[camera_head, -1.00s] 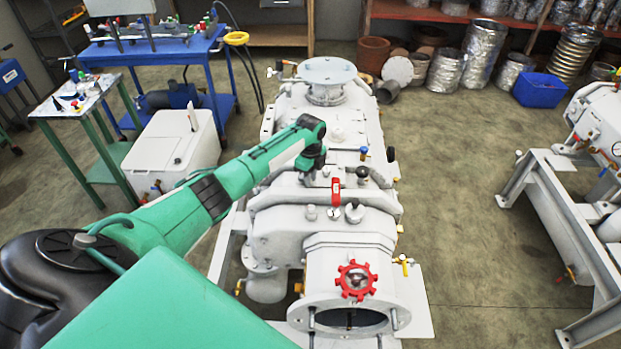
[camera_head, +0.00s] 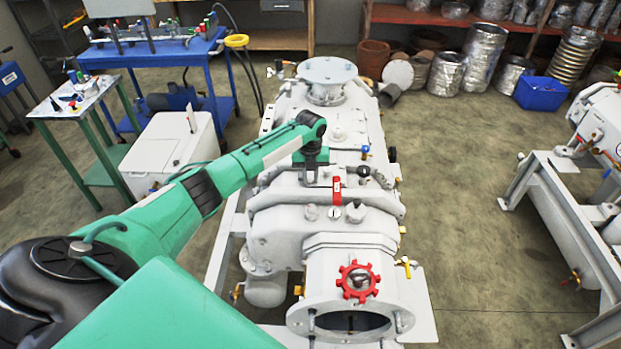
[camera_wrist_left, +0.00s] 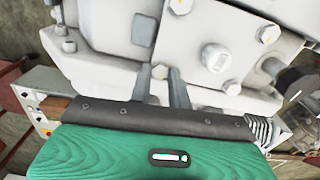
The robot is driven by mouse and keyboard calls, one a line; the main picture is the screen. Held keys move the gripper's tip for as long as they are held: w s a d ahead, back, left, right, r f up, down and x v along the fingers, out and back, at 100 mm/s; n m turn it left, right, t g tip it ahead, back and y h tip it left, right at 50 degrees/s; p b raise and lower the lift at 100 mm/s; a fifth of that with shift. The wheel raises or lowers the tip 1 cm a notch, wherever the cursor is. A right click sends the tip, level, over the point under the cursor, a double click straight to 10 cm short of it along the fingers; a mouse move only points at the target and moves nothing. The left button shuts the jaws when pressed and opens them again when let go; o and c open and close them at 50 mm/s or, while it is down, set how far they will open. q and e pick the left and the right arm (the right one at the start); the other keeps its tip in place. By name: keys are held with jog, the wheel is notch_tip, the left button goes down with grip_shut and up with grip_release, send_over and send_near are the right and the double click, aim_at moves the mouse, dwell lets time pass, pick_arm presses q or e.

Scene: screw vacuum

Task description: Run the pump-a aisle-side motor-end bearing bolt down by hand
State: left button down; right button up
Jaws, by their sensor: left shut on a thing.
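The white pump (camera_head: 330,235) stands in the middle of the head view. My left arm reaches over it from the left. In the left wrist view the two grey fingers of this gripper (camera_wrist_left: 161,72) are shut on a small bolt head (camera_wrist_left: 159,71) at the edge of the white casing. The bolt's shank and how far it sits in its hole are hidden. My right gripper is not in view.
A red handle (camera_head: 337,190), a blue-handled valve (camera_head: 365,152) and a red handwheel (camera_head: 357,282) stand up from the pump close to the arm. A second white machine on a frame (camera_head: 560,195) is at the right. Open floor lies between.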

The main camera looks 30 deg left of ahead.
pick_arm(q)
jog(key=shift+w+a+r+m+b, duration=0.15)
jog(key=shift+m+b, duration=0.1)
jog(key=shift+m, duration=0.6)
jog(key=shift+d+r+m+b, duration=0.1)
jog(key=shift+r+m+b, duration=0.1)
jog(key=shift+m, duration=0.65)
jog(key=c, duration=1.3)
grip_release()
jog(key=shift+f, duration=0.1)
